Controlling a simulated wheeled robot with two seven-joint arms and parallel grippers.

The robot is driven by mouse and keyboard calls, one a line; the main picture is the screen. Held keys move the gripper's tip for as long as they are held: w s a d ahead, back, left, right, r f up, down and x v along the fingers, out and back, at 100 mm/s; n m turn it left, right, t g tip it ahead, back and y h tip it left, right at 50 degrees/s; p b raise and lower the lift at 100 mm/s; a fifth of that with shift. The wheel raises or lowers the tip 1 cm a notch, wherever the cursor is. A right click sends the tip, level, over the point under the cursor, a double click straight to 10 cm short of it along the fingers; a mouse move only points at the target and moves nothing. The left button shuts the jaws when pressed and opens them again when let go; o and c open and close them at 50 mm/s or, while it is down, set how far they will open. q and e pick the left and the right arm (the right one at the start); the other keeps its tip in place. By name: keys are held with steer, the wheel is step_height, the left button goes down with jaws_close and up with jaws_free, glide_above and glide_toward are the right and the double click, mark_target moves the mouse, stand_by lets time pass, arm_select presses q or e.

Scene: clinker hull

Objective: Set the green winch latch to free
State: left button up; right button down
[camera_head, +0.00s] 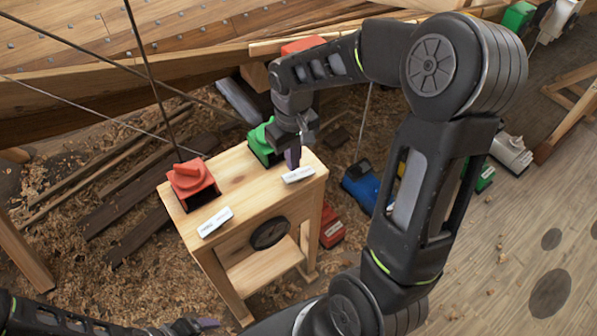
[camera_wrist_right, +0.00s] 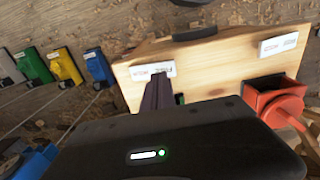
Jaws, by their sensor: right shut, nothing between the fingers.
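The green winch latch (camera_head: 263,142) sits at the back right of a small wooden stand (camera_head: 235,178). My right gripper (camera_head: 292,158) is shut and empty, pointing down just right of the green latch. I cannot tell whether the gripper touches the latch. My left gripper (camera_head: 200,324) is low at the bottom edge, away from the stand; its jaws are unclear.
A red winch latch (camera_head: 190,178) stands at the stand's left, with a white label (camera_head: 215,222) in front. Cables run up from it. A blue winch (camera_head: 362,187) and a red one (camera_head: 331,226) lie beyond the stand's right side. Wood shavings cover the ground.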

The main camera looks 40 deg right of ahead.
mark_target(294, 176)
steer(key=shift+f+b, duration=1.5)
steer(key=shift+f, duration=0.4)
stand_by(1.0)
steer(key=shift+r, duration=0.15)
steer(key=shift+r+p, duration=2.75)
steer(key=shift+r, duration=0.7)
